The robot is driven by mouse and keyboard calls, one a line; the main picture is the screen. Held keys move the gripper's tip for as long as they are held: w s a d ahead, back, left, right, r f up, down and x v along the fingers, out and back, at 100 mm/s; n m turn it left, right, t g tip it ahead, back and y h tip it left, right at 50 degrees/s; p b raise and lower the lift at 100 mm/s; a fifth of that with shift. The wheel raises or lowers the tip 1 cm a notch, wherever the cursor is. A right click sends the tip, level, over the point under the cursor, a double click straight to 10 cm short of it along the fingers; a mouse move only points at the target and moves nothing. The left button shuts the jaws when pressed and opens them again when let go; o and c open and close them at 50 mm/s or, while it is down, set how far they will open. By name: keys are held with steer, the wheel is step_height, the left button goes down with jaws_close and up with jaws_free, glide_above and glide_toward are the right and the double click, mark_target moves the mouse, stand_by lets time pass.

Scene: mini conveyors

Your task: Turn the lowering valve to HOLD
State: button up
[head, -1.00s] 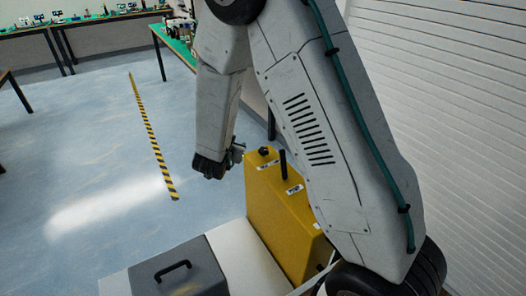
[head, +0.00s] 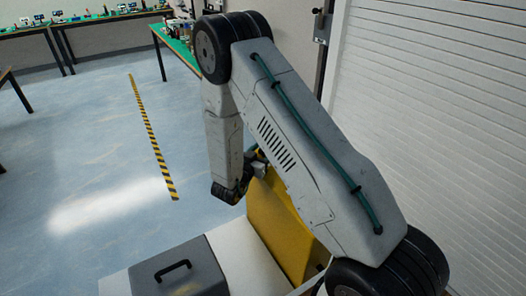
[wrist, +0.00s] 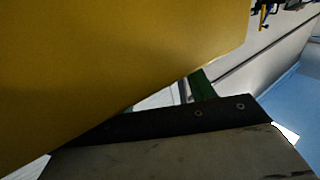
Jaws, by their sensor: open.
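The yellow housing (head: 270,215) stands on the white deck, partly covered by my arm. The lowering valve cannot be made out now; my arm hides most of the housing's top, with its black knob, lever and labels. My gripper (head: 259,167) is at the upper left edge of the housing, small and partly hidden by my arm. Its jaws are open, and no held thing shows. In the wrist view the yellow housing (wrist: 110,65) fills the upper left very close up, and no valve or label shows there.
A grey box with a black handle (head: 175,270) sits on the white deck to the left of the housing. A ribbed white shutter (head: 440,110) is at the right. Green-topped tables (head: 90,20) stand at the back. The floor at left is open, with a yellow-black stripe (head: 150,135).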

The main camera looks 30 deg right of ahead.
steer(key=shift+w+d, duration=0.2)
steer(key=shift+d, duration=0.15)
steer(key=c, duration=1)
steer(key=shift+o, duration=0.2)
steer(key=shift+m+g, duration=0.3)
steer(key=shift+g, duration=0.1)
steer(key=m+g+h, duration=0.1)
steer(key=m+g, duration=0.1)
steer(key=g, duration=0.2)
steer(key=m+g+h, duration=0.1)
steer(key=m+g, duration=0.2)
steer(key=g, duration=0.1)
steer(key=shift+w+m, duration=0.15)
steer(key=shift+m, duration=0.15)
steer(key=m+g+y, duration=0.1)
steer(key=m+g, duration=0.1)
steer(key=g, duration=0.2)
steer(key=m+g, duration=0.3)
steer(key=g, duration=0.2)
steer(key=shift+m+y, duration=0.3)
steer(key=shift+y, duration=0.1)
